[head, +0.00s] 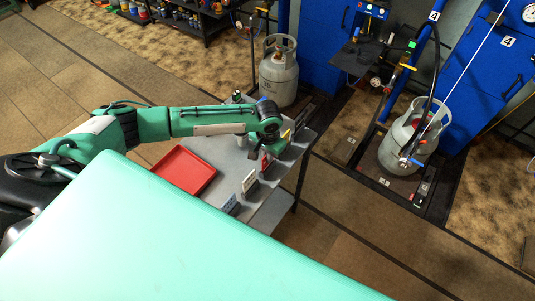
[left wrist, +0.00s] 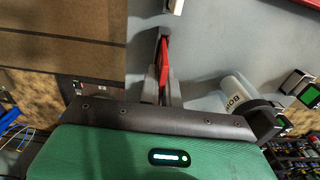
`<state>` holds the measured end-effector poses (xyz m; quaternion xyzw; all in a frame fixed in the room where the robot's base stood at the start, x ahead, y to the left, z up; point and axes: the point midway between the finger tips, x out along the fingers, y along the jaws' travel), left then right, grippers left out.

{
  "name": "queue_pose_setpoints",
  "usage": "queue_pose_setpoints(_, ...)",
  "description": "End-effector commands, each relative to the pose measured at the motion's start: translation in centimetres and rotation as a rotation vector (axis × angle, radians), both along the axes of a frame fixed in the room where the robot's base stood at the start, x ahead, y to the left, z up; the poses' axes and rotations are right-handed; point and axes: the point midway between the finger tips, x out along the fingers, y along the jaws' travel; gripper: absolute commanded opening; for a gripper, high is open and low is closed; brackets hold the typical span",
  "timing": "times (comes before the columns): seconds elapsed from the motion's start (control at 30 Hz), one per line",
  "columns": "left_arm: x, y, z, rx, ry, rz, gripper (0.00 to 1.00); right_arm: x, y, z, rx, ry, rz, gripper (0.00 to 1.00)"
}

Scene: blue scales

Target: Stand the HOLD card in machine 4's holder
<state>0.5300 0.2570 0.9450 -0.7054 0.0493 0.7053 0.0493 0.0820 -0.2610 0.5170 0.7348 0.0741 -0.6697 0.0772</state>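A thin red card (left wrist: 164,60) shows nearly edge-on in the left wrist view. No lettering on it can be read, so I cannot confirm that it is the HOLD card. My left gripper (left wrist: 163,78) has its two grey fingers close together on either side of it, apparently shut on it. In the head view the left gripper (head: 264,152) is low over the grey table, with a little red beneath it. Machine 4 (head: 475,75) is a blue cabinet marked 4 at the upper right. Its card holder cannot be made out clearly. My right gripper is not in view.
A red tray (head: 184,170) lies on the grey table (head: 222,152). A white card (head: 249,181), a bluish card (head: 230,204) and a yellow one (head: 286,135) stand along the table's right edge.

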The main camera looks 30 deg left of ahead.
Motion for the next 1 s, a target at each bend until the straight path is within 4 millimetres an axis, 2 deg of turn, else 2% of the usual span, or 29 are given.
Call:
queue_pose_setpoints(0.47, -0.02, 0.01, -0.49, 0.0, 0.0, 0.001, 0.0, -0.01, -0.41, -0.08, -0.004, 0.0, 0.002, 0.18)
queue_pose_setpoints(0.5, -0.02, 0.01, -0.49, 0.0, 0.0, 0.001, 0.13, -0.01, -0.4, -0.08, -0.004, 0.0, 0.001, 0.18)
queue_pose_setpoints(0.6, -0.02, 0.01, -0.48, 0.0, 0.0, 0.001, 0.3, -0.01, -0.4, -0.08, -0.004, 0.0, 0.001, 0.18)
queue_pose_setpoints(0.87, -0.02, 0.02, -0.46, 0.0, 0.0, 0.001, 0.3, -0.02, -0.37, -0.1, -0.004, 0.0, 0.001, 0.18)
queue_pose_setpoints(1.0, 0.09, 0.04, 0.29, -0.001, -0.002, 0.0, 0.3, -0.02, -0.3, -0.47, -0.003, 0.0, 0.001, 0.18)
